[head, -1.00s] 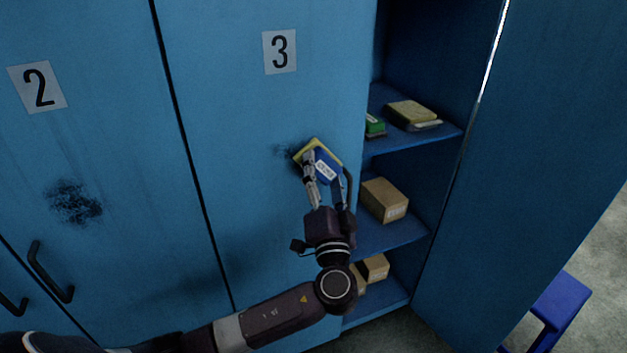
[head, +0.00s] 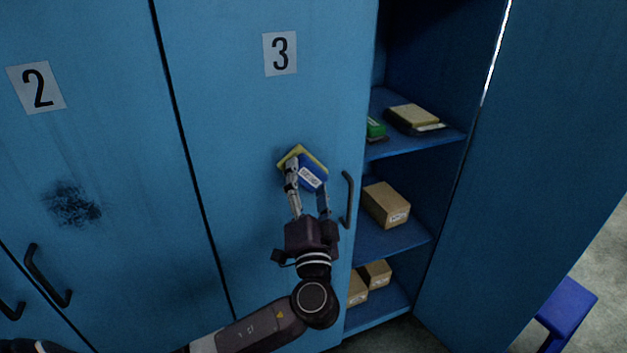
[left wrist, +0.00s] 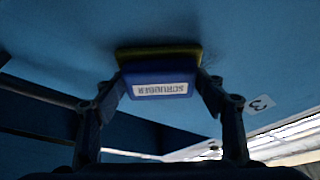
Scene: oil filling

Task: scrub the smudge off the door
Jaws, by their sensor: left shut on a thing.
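The scrubber (head: 311,176) has a blue body with a white label and a yellow pad. My left gripper (head: 307,179) is shut on it and holds it at the door marked 3 (head: 250,130), left of that door's handle. In the left wrist view the scrubber (left wrist: 160,91) sits between my two fingers, its pad side against or very near the blue door surface. Any smudge under the scrubber on door 3 is hidden. A dark smudge (head: 72,203) shows on the door marked 2 (head: 110,130). My right gripper is not in view.
Right of door 3 an open locker has shelves (head: 385,240) with a yellow-topped item (head: 412,116), a green item (head: 375,128) and cardboard boxes (head: 386,204). Its open door (head: 540,150) stands at the right. A blue stool-like object (head: 567,305) is at the lower right.

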